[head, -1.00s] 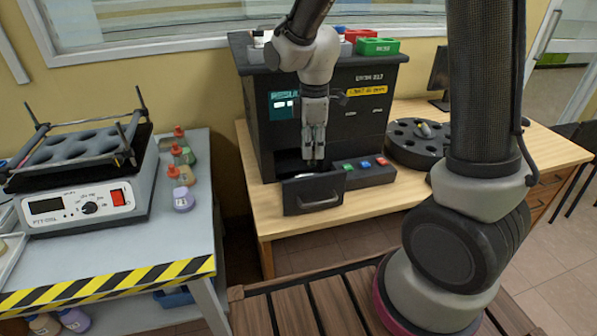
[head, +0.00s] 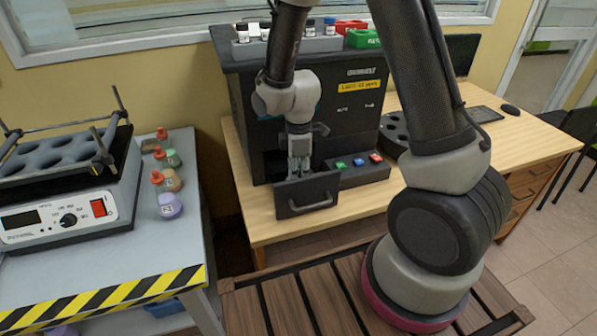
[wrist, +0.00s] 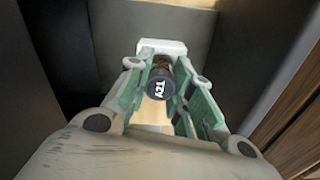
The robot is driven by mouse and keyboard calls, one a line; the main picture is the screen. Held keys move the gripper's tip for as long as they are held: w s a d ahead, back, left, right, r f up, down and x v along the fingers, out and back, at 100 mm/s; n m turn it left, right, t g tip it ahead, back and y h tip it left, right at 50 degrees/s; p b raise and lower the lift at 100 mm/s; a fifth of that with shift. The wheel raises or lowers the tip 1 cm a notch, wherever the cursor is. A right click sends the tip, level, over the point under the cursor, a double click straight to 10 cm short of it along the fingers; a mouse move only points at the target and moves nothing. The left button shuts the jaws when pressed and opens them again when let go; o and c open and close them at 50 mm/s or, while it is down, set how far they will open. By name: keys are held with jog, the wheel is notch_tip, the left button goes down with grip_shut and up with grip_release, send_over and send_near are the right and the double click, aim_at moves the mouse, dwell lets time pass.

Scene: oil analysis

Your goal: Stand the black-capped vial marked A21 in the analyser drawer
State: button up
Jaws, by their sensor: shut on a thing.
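The black-capped vial marked A21 (wrist: 160,84) shows in the wrist view, cap towards the camera, between the green-padded fingers of my gripper (wrist: 158,90). My gripper is shut on it. In the head view my gripper (head: 299,172) points down into the open analyser drawer (head: 307,196), behind its front panel. The drawer's dark walls surround the fingers in the wrist view. The vial is hidden in the head view. I cannot tell whether its base touches the drawer floor.
The black analyser (head: 345,110) has vials and red and green trays on top. Coloured buttons (head: 358,162) sit right of the drawer. A dark carousel (head: 394,130) stands further right. A side bench (head: 185,235) with a shaker and several orange-capped bottles is at left.

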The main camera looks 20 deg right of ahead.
aim_at(298, 169)
jog(key=o, duration=0.9)
jog(key=shift+f, duration=0.15)
jog(key=shift+o, duration=0.2)
notch_tip(298, 169, up, 12)
jog(key=f, duration=0.1)
jog(key=s+d+r+m+t, duration=0.1)
jog(key=s+d+r+m, duration=0.25)
jog(key=r, duration=0.25)
jog(key=s+d+r+m+t, duration=0.1)
jog(key=s+d+r+m, duration=0.2)
jog(key=d+r, duration=0.25)
jog(key=s+d+r+m+t, duration=0.1)
jog(key=s+d+r+m, duration=0.2)
jog(key=s, duration=0.3)
jog(key=s+d+r+m+t, duration=0.1)
jog(key=s+d+r+m, duration=0.2)
jog(key=s+m, duration=0.3)
jog(key=shift+s+r, duration=0.25)
jog(key=shift+s, duration=0.05)
